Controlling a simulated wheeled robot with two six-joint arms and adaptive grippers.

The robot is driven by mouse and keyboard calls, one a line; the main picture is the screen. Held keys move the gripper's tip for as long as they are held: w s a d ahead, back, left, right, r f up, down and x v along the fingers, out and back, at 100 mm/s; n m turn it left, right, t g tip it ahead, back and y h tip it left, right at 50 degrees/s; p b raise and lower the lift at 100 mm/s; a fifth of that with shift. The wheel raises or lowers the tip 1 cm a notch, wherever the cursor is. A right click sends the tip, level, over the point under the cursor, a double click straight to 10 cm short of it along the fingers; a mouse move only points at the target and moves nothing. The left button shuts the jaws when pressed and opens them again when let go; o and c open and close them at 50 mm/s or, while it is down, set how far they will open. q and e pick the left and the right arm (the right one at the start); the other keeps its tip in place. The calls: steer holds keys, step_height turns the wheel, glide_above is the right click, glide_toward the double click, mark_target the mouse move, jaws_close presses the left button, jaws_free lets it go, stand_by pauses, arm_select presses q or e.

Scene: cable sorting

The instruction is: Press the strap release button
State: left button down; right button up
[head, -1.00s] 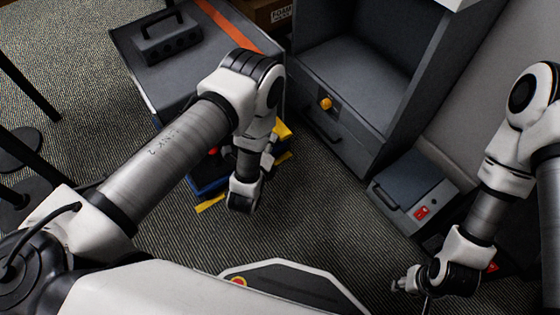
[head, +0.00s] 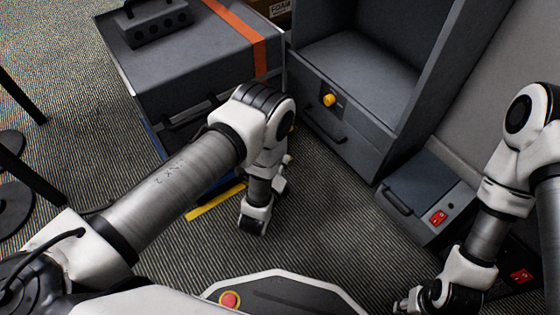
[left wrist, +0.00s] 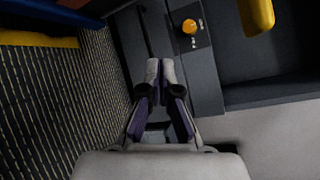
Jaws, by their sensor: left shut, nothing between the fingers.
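An orange strap (head: 244,36) runs over the grey case (head: 190,75) at the upper left. No strap release button can be made out on the case; my left arm hides part of its front. A round yellow-orange button or knob (head: 329,100) is on the front of the grey cabinet (head: 352,137); it also shows in the left wrist view (left wrist: 190,26). My left gripper (left wrist: 160,70) is shut and empty, apart from that knob and below it in the wrist view. My right gripper (head: 408,302) is low at the right; its fingers are too small to judge.
A grey box with a red switch (head: 438,217) stands on the floor right of the cabinet. A yellow strip (head: 215,201) lies by the case. A yellow object (left wrist: 257,14) is near the cabinet in the wrist view. Striped carpet (head: 320,225) is open before the cabinet.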

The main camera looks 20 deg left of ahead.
arm_select(q)
steer(key=w+f+b, duration=0.2)
steer(key=w+b, duration=0.2)
steer(key=w, duration=0.4)
steer(key=s+a+r, duration=0.1)
steer(key=a+r, duration=0.1)
steer(key=a, duration=0.1)
steer(key=shift+s+r, duration=0.35)
